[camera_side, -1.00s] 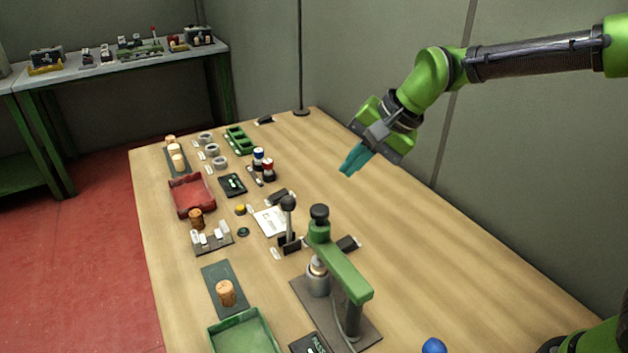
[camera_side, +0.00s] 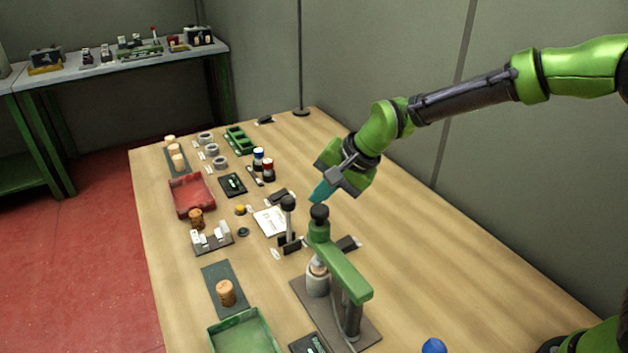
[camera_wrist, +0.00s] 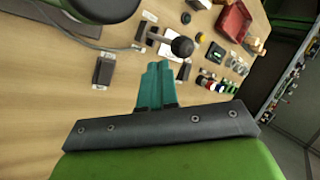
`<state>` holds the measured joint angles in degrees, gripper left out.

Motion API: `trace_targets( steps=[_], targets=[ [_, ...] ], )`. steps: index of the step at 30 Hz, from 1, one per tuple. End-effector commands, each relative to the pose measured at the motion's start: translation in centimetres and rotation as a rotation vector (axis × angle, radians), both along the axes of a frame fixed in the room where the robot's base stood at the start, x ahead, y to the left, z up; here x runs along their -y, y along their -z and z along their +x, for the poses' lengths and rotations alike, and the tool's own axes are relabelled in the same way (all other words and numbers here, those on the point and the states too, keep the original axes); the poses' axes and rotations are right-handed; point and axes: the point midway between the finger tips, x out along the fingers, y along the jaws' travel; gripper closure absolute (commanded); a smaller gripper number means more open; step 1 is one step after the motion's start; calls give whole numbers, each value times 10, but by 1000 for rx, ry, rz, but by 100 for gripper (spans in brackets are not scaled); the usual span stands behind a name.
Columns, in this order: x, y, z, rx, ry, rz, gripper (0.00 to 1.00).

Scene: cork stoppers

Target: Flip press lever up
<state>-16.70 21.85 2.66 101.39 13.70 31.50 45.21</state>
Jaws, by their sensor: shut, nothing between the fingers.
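A lever (camera_side: 289,219) with a grey stem and a black ball knob (camera_side: 288,202) stands upright from a dark base in the side view. Next to it is a green press (camera_side: 345,272) with a black cap, set over a grey cylinder. My gripper (camera_side: 320,193), with teal fingers, is shut and empty in the air, above and behind the lever and press in the side view. In the wrist view the closed fingertips (camera_wrist: 159,66) point toward the black ball knob (camera_wrist: 182,46), with a visible gap in the picture. The lever's base is partly hidden.
A dark block (camera_side: 348,243) lies beside the press. A white sheet (camera_side: 270,221), a red tray (camera_side: 192,195), a green tray (camera_side: 245,332) and a cork on a dark mat (camera_side: 217,275) lie to the left. The table's right side is mostly clear.

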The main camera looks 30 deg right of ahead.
Motion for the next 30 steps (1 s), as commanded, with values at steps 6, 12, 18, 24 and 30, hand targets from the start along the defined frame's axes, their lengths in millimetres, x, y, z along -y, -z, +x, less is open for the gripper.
trace_targets(
  steps=[6, 12, 18, 24, 30],
  targets=[
    [-18, 15, 21, -1, -1, 0, 100],
    [-23, 18, 28, 0, -1, 0, 100],
    [-23, 18, 28, 0, -1, 0, 100],
    [-24, 18, 28, 1, -2, -6, 100],
    [-29, 17, 27, 2, -5, -58, 100]
  ],
)
